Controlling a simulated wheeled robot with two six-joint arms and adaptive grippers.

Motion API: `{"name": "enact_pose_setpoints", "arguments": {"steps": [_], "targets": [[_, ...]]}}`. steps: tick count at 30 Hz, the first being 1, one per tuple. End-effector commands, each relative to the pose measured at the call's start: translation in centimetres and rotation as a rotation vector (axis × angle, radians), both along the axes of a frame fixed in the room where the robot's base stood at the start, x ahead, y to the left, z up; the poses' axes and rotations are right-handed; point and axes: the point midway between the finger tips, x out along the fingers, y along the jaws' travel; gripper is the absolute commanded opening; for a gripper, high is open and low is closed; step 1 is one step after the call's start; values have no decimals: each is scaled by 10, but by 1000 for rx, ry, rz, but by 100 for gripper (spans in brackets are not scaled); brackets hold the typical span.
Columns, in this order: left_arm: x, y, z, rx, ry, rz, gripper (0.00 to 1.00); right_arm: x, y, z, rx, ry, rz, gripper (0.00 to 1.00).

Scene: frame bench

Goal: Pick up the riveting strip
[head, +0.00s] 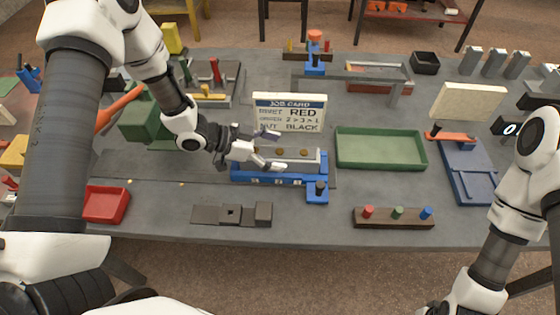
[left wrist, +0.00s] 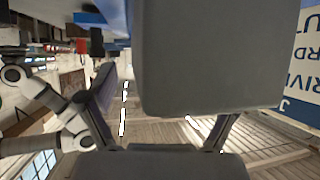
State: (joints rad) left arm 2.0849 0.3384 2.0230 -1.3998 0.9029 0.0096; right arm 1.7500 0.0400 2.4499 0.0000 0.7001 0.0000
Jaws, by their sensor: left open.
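The riveting strip, a pale grey bar (head: 311,156) with small brass-brown spots on top, lies along the blue fixture (head: 266,181) at mid-table in the head view. My left gripper (head: 275,151) is open at the strip's left part, its fingers apart, one toward the far side and one toward the near side. I cannot tell whether they touch the strip, whose left end is hidden by the gripper. In the left wrist view the open fingers show (left wrist: 165,115), with a large grey block (left wrist: 210,55) close to the camera that I cannot identify. My right gripper is out of view.
A job card (head: 290,112) stands just behind the fixture. A green tray (head: 381,166) is to the right, and a blue clamp post (head: 318,190) is at the fixture's near right. A dark stepped block (head: 231,214) and a peg rack (head: 394,219) lie in front.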

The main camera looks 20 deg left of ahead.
Motion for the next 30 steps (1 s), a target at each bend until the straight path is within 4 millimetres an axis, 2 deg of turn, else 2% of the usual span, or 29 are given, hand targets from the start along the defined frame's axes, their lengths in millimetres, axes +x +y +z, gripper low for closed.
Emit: {"name": "enact_pose_setpoints", "arguments": {"steps": [1, 5, 6, 8, 9, 20, 23, 30], "targets": [[0, 0, 1, 0, 0, 0, 89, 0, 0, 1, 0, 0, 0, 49], [0, 0, 1, 0, 0, 0, 43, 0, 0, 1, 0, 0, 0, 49], [0, 0, 1, 0, 0, 0, 29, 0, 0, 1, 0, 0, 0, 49], [0, 0, 0, 1, 0, 0, 8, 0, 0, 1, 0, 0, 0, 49], [0, 0, 0, 0, 1, 0, 0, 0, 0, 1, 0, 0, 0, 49], [0, 0, 6, 0, 1, 0, 0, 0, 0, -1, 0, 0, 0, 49], [1, 1, 19, -1, -2, 2, 0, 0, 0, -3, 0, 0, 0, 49], [1, 0, 74, -2, -7, 0, 0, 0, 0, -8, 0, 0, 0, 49]]}}
